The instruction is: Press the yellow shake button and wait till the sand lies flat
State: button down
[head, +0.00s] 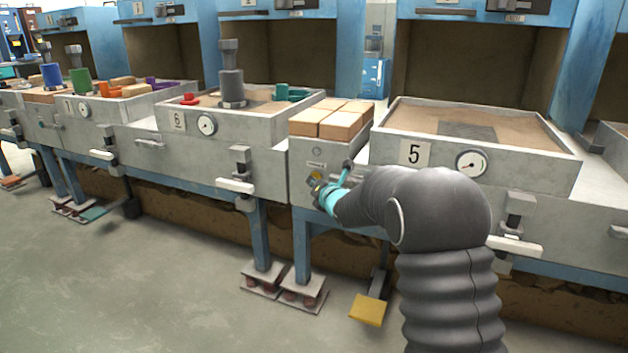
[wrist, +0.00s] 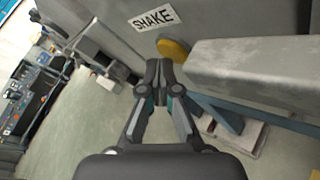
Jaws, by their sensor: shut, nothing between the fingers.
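The yellow shake button (wrist: 174,50) is on the grey front panel below a SHAKE label (wrist: 153,19) in the wrist view. In the head view the button (head: 315,184) is partly hidden by my gripper (head: 319,190). My gripper (wrist: 159,72) is shut and empty, with its fingertips close in front of the button; I cannot tell whether they touch. Box 5 (head: 430,158) holds tan sand (head: 415,117). The sand looks mostly level, with a dark grey rectangular patch in the middle; fine unevenness cannot be told.
Several orange-tan blocks (head: 341,126) sit left of box 5. Box 6 (head: 230,132) stands further left with a grey fitting (head: 231,84) in it. A yellow foot pedal (head: 368,309) hangs below the bench. A grey ledge (wrist: 260,68) juts out right of the button. The floor in front is clear.

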jog(key=shift+w+d, duration=0.15)
jog(key=shift+w, duration=0.25)
dwell(0.8)
jog(key=shift+s, duration=0.1)
jog(key=shift+s+a+b, duration=0.3)
jog(key=shift+s+b, duration=0.15)
jog(key=shift+s, duration=0.25)
jog(key=s, duration=0.1)
jog(key=s+a, duration=0.1)
jog(key=s, duration=0.2)
jog(key=shift+s+a, duration=0.35)
dwell(0.8)
